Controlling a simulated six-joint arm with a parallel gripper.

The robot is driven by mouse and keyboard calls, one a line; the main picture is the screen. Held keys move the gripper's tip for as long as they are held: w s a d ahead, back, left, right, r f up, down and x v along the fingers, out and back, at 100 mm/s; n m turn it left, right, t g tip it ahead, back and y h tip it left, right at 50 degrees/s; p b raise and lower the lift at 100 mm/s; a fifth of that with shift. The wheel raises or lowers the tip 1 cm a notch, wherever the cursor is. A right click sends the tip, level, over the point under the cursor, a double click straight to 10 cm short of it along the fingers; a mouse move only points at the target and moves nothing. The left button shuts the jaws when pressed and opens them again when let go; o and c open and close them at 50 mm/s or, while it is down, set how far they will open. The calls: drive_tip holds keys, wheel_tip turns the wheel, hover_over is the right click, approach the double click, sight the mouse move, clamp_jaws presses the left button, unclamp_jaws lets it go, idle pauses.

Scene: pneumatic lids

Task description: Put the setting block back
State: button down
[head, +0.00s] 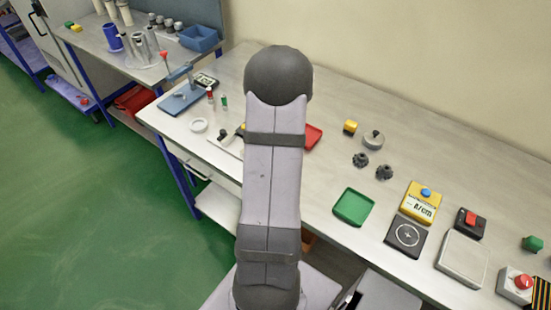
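No part is plainly marked as the setting block, so I cannot tell which one it is. A small yellow block (350,127) with a dark base stands on the bench right of my arm, near a round grey part with a knob (373,141). My gripper is not in view; my arm fills the middle and hides part of the bench.
A green tray (353,207) looks empty. Two dark knobs (360,160) lie behind it. A red tray (313,135) is partly hidden by my arm. A grey plate (463,258), a red-switch box (470,223) and a red-button box (516,285) stand right. A blue stand (182,102) is left.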

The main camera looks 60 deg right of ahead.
drive_tip(key=shift+f, duration=0.35)
drive_tip(key=shift+f, duration=0.15)
drive_tip(key=c, duration=1.5)
unclamp_jaws()
drive_tip(key=shift+o, duration=0.2)
wheel_tip(320, 180, up, 12)
drive_tip(key=s+b, duration=0.1)
drive_tip(key=b, duration=0.1)
drive_tip(key=shift+s, duration=0.25)
